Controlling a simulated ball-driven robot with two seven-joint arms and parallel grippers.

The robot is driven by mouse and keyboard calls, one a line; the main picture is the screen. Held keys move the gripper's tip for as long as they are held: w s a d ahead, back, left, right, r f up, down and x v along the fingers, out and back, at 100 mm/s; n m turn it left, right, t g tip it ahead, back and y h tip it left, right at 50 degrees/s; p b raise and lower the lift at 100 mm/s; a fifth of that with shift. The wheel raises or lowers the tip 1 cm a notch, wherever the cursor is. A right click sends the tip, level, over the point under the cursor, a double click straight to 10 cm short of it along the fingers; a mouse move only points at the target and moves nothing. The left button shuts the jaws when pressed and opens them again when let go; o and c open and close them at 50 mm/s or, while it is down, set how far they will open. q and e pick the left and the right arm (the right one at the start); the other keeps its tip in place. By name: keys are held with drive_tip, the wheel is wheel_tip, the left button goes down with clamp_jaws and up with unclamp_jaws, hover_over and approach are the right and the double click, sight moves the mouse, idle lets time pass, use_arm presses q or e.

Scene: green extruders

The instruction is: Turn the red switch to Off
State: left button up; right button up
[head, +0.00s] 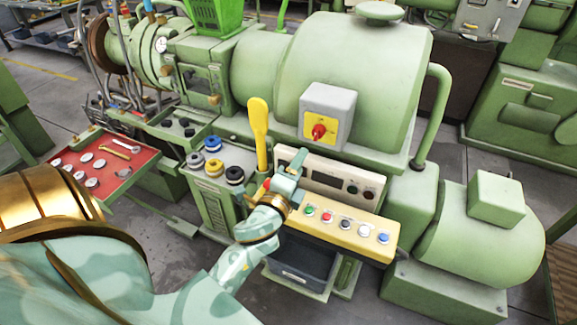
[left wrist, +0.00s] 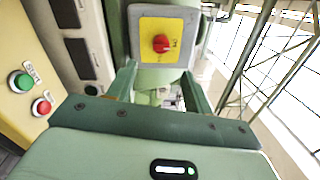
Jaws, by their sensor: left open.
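The red switch (head: 319,131) is a knob on a yellow plate on the front of a grey box (head: 340,100), fixed to the green machine's housing. In the left wrist view the red switch (left wrist: 161,43) is ahead of the fingers, with small marks on the yellow plate too blurred to read. My left gripper (head: 297,158) is below and left of the switch in the head view, apart from it. In the left wrist view my left gripper (left wrist: 160,78) has its two fingers spread with nothing between them. My right gripper is in neither view.
A yellow panel with coloured buttons (head: 345,224) is below the switch. A yellow paddle-shaped handle (head: 259,130) stands upright to the left. A red tray with round parts (head: 105,165) is at far left. A curved green pipe (head: 437,110) is on the right.

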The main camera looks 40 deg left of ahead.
use_arm(q)
drive_tip(key=shift+b+v, duration=0.45)
drive_tip(key=shift+v, duration=2.35)
